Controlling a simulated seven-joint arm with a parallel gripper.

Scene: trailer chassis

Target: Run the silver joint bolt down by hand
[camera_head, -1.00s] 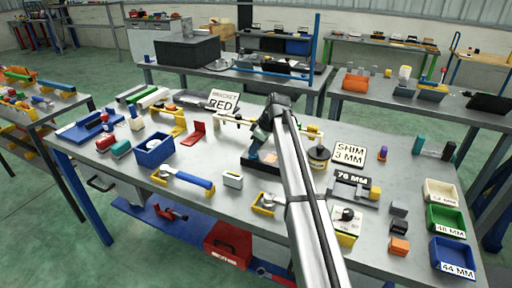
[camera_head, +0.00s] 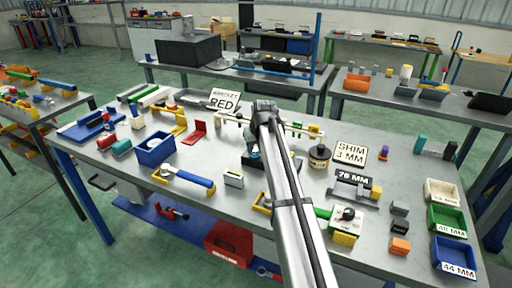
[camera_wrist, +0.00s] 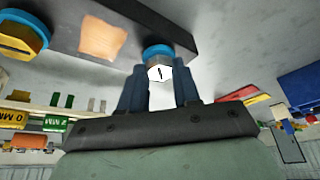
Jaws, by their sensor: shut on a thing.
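In the wrist view my gripper (camera_wrist: 160,77) has its two blue-grey fingers on either side of a silver hex-headed joint bolt (camera_wrist: 160,73). The fingers are shut on its head, which has a dark mark. The bolt sits at a blue ring (camera_wrist: 157,50) on a dark bar (camera_wrist: 160,22); how deep it is seated cannot be told. The bar carries an orange-peach patch (camera_wrist: 102,38). A second ring, blue and yellow (camera_wrist: 22,38), shows at the left. In the head view my arm hides the bolt and most of the gripper.
A shim tin (camera_head: 319,157) stands close right of my arm. A "76 MM" gauge (camera_head: 355,188) and a box with a black knob (camera_head: 347,216) lie further right. Labelled bins (camera_head: 447,222) line the right edge.

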